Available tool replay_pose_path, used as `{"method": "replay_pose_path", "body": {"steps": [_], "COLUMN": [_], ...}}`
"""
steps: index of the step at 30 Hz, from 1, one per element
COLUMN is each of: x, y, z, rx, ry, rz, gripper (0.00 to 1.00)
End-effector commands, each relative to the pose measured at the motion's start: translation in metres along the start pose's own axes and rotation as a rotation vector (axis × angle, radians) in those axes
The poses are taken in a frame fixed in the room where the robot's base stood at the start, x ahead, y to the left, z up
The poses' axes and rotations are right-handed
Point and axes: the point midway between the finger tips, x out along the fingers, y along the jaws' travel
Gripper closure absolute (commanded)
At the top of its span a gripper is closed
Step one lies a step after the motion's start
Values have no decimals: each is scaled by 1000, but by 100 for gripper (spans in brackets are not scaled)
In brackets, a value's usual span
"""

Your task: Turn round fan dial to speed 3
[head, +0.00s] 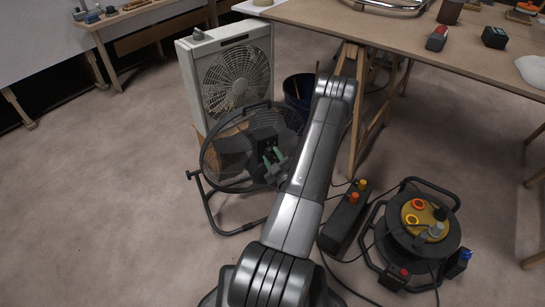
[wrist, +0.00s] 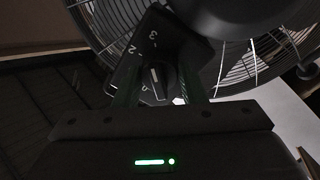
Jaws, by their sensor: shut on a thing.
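The round fan (head: 228,160) is a black drum fan on a tubular floor stand, left of the middle in the head view. Its dark control panel shows in the wrist view (wrist: 185,50), with pale figures including 2 and 3. The fan dial (wrist: 156,82) is a small dark knob with a pale mark that seems to point up, roughly toward the 3; its exact setting is hard to tell. My gripper (head: 272,157) is at the fan's panel. In the wrist view, its fingers (wrist: 157,88) are on either side of the dial, shut on it.
A white box fan (head: 232,72) stands right behind the round fan, with a dark bin (head: 298,92) beside it. A workbench (head: 400,40) is at upper right. A power strip (head: 345,215) and a cable reel (head: 415,235) lie at right. The floor at left is clear.

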Motion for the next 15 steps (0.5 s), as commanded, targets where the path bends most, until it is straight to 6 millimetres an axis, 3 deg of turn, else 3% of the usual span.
{"method": "replay_pose_path", "body": {"steps": [15], "x": [0], "y": [0], "z": [0], "rx": [54], "ry": [-3], "rz": [2], "gripper": [86]}}
